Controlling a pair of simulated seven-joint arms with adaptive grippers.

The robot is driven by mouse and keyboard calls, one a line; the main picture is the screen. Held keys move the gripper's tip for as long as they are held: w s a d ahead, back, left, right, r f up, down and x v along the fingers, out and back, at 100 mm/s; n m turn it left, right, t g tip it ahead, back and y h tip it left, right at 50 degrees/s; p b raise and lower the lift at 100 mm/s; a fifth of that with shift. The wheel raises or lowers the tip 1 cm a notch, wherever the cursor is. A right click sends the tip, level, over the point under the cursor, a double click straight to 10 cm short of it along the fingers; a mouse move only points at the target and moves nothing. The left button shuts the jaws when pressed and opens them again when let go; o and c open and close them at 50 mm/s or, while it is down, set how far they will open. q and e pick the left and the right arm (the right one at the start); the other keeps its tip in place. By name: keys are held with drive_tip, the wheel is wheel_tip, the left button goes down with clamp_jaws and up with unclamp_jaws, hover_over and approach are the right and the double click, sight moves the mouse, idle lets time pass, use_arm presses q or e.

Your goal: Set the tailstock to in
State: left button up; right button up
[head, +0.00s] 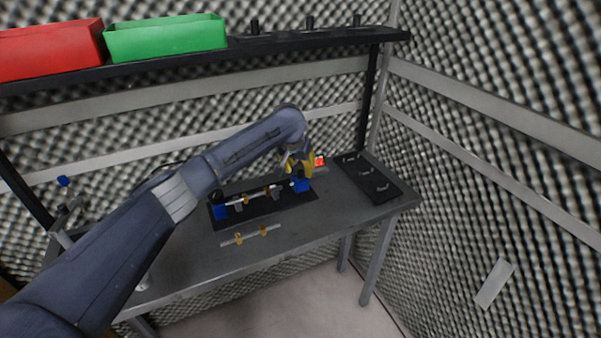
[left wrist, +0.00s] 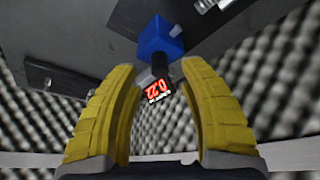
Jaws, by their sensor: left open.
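The fixture's black base plate (head: 262,209) lies on the table. A blue end block, apparently the tailstock (head: 302,186), stands at its right end; another blue block (head: 220,211) stands at the left end. I cannot tell the tailstock's setting. The right gripper is not in view.
A red display (head: 320,161) stands behind the fixture; in the wrist view it reads about 0.22. A second shaft (head: 250,234) lies in front on the table. A dark tray (head: 370,180) is to the right. A shelf with red (head: 50,51) and green (head: 165,38) bins hangs above.

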use_arm(q)
drive_tip(key=shift+x, duration=1.4)
drive_tip(key=shift+c, duration=0.3)
clamp_jaws()
drive_tip(key=shift+r, duration=0.1)
